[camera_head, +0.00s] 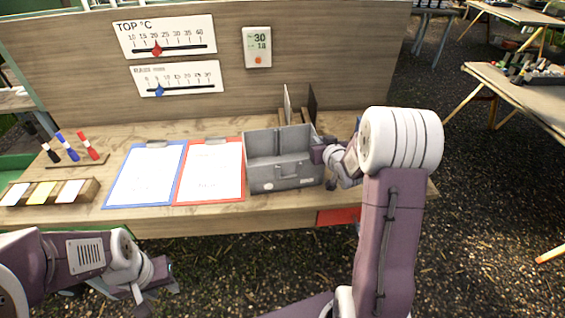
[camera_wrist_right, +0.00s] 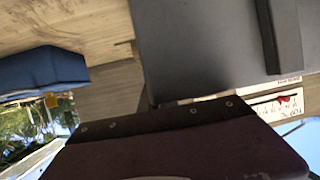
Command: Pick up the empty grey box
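The grey box (camera_head: 272,182) stands upright on the wooden table, with an open top, inner dividers and a handle on its front. Its visible compartments look empty. My right gripper (camera_head: 324,158) is at the box's right side, close to its right wall. Whether it touches or grips the wall cannot be told, as my arm partly hides it. In the right wrist view the grey box (camera_wrist_right: 205,45) fills the upper right at close range. My left gripper (camera_head: 148,290) is low in front of the table, away from the box; its fingers are unclear.
A red clipboard (camera_head: 211,172) lies just left of the box, beside a blue clipboard (camera_head: 147,174). Markers (camera_head: 70,147) and a wooden card tray (camera_head: 90,187) are further left. Upright dark and light panels (camera_head: 312,105) stand behind the box. A board with gauges backs the table.

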